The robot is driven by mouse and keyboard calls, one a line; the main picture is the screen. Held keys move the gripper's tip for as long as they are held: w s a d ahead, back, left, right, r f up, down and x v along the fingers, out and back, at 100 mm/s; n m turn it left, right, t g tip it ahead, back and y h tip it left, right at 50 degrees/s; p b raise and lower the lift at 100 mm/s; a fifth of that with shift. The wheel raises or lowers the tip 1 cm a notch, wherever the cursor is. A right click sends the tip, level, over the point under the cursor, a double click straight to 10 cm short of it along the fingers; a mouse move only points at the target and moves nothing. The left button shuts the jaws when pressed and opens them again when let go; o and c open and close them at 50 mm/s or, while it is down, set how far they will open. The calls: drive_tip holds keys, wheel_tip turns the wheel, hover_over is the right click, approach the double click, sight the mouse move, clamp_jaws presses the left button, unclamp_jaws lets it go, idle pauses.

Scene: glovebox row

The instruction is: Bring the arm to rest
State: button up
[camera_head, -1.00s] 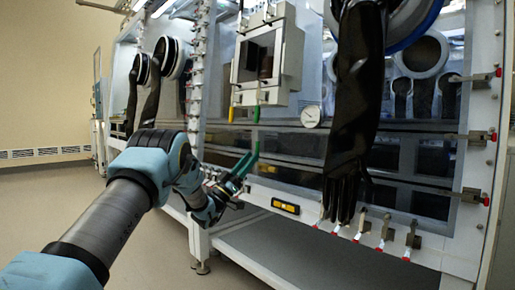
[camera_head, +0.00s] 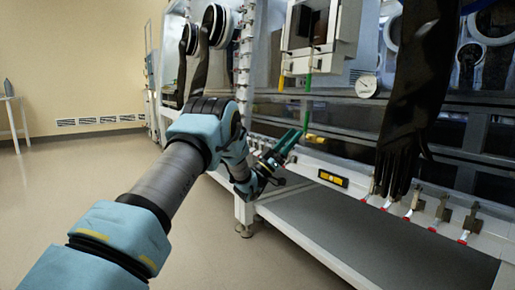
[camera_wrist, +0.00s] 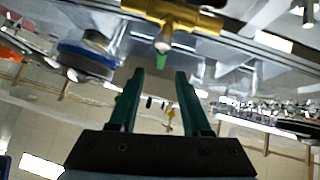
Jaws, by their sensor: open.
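My arm reaches from the lower left of the head view towards the glovebox row. My gripper (camera_head: 290,143) is in front of the glovebox front, just left of a brass fitting (camera_head: 315,139) below a green tube. In the wrist view, my gripper (camera_wrist: 158,85) shows two dark green fingers standing apart with nothing between them. The brass valve (camera_wrist: 172,15) is beyond the fingertips at the top of that view, apart from them.
A black glove (camera_head: 410,90) hangs from the glovebox at right. Several red-tipped valves (camera_head: 409,215) line its lower edge. A grey shelf (camera_head: 370,235) lies below. A small table (camera_head: 12,112) stands far left. The floor (camera_head: 60,200) at left is clear.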

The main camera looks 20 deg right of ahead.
drive_tip(key=w+a+n+t+y, duration=0.9)
drive_tip(key=w+a+t+y, duration=0.15)
drive_tip(key=t, duration=0.25)
drive_tip(key=w+a+f+n+y, duration=0.1)
drive_tip(key=a+f+n+y, duration=0.2)
drive_tip(key=a, duration=0.4)
drive_tip(key=a+f+n+y, duration=0.1)
drive_tip(key=a+f+y, duration=0.3)
drive_tip(key=a+y, duration=0.3)
drive_tip(key=s+a+f+n+g+y, duration=0.1)
drive_tip(key=s+a+f+g+y, duration=0.2)
drive_tip(key=s+a, duration=0.5)
drive_tip(key=s+a+f+n+g+y, duration=0.1)
drive_tip(key=s+a+f+g+y, duration=0.15)
drive_tip(key=s+a+f, duration=0.5)
drive_tip(key=s+a+n+g, duration=0.1)
drive_tip(key=s+a+g, duration=0.3)
drive_tip(key=s, duration=0.5)
drive_tip(key=s+a+n+g, duration=0.1)
drive_tip(key=s+a+g, duration=0.1)
drive_tip(key=s+a, duration=0.5)
wheel_tip(320, 180, up, 38)
drive_tip(key=s+d+p, duration=0.1)
drive_tip(key=d+p, duration=0.1)
drive_tip(key=p, duration=3.6)
drive_tip(key=shift+s+f+y, duration=0.2)
drive_tip(key=shift+f+y, duration=0.05)
drive_tip(key=shift+y, duration=0.15)
